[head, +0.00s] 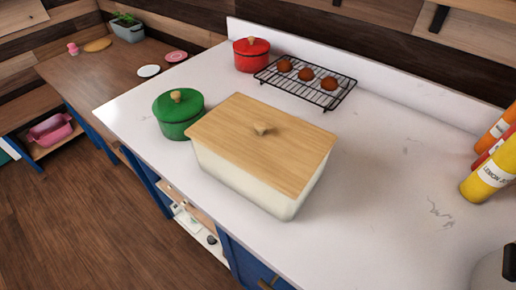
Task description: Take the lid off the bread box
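The bread box (243,181) is cream-coloured and stands near the front edge of the white counter, in the middle of the head view. Its flat wooden lid (245,155) lies on top and covers the whole opening. A small round wooden knob (262,128) sticks up from the lid's middle. The inside of the box is hidden. My gripper does not clearly show in this view.
A green lidded pot (178,115) stands close to the box's left. A red pot (251,55) and a black cooling rack (343,85) with brown buns sit behind. Bottles (488,172) stand at the far right. The counter (385,190) right of the box is clear.

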